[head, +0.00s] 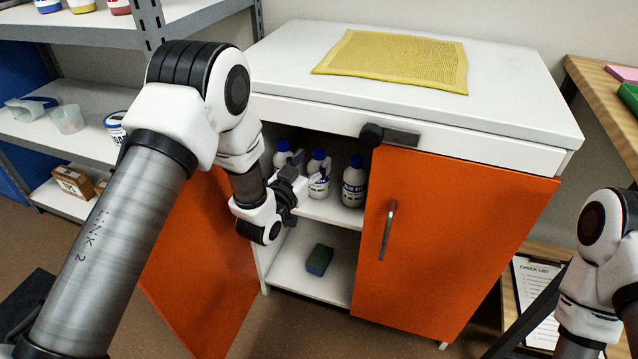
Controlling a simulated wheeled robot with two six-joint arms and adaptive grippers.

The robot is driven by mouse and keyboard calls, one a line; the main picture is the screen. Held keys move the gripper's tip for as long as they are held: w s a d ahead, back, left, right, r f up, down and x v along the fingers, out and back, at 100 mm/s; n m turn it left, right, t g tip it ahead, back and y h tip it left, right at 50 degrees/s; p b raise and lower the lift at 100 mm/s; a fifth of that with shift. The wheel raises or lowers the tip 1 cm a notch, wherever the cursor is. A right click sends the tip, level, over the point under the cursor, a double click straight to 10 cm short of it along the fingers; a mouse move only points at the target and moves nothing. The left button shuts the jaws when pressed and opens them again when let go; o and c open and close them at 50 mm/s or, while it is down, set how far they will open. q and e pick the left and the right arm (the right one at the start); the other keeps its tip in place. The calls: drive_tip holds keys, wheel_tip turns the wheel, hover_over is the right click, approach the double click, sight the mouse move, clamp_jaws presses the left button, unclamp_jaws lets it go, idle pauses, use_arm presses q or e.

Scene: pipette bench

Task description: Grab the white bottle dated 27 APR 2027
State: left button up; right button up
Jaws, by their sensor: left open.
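Three white bottles with blue caps stand in a row on the upper shelf inside the orange-doored cabinet: a left bottle (282,156), a middle bottle (318,187) and a right bottle (353,184). Their label dates are too small to read. My left gripper (311,169) is open at the cabinet opening, with its fingers at the middle bottle. I cannot tell whether they touch it. The gripper and wrist partly hide the left and middle bottles. My right arm shows at the right edge, but its gripper is out of view.
The cabinet's left door (205,265) stands open; its right door (445,240) looks shut. A green-and-dark sponge (319,259) lies on the lower shelf. A yellow cloth (395,60) lies on the white cabinet top (500,95). A shelf rack (90,95) stands left.

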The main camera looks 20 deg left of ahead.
sight(316, 155)
use_arm(q)
drive_tip(key=w, duration=0.1)
drive_tip(key=w+b, duration=0.1)
drive_tip(key=w, duration=0.2)
drive_tip(key=shift+w+d, duration=0.1)
drive_tip(key=shift+d, duration=0.25)
clamp_jaws()
drive_tip(key=shift+r, duration=0.15)
